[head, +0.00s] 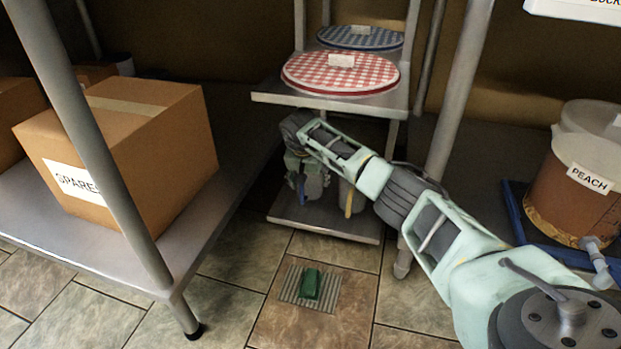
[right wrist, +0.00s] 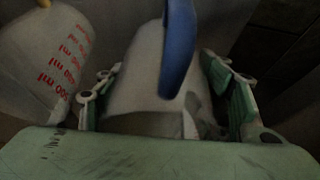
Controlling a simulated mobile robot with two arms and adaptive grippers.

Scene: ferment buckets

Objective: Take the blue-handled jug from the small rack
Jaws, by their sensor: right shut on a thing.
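The small rack (head: 325,228) stands in the middle of the head view, with a low shelf near the floor. My right gripper (head: 306,175) reaches in under its upper shelf and covers most of what is there. The blue-handled jug shows in the head view only as a bit of blue handle (head: 301,188). In the right wrist view the jug's whitish body (right wrist: 148,75) is between the fingers (right wrist: 170,100), which are shut on it, with the blue handle in front. Whether the jug touches the shelf is hidden. My left gripper is not in view.
A yellow-handled jug (head: 347,197) stands right beside the gripper; its red scale shows in the wrist view (right wrist: 45,60). Checked cloth lids (head: 340,73) lie on the upper shelf. A carton (head: 150,150) is at left, a peach bucket (head: 580,190) at right, a green block (head: 310,284) on the floor drain.

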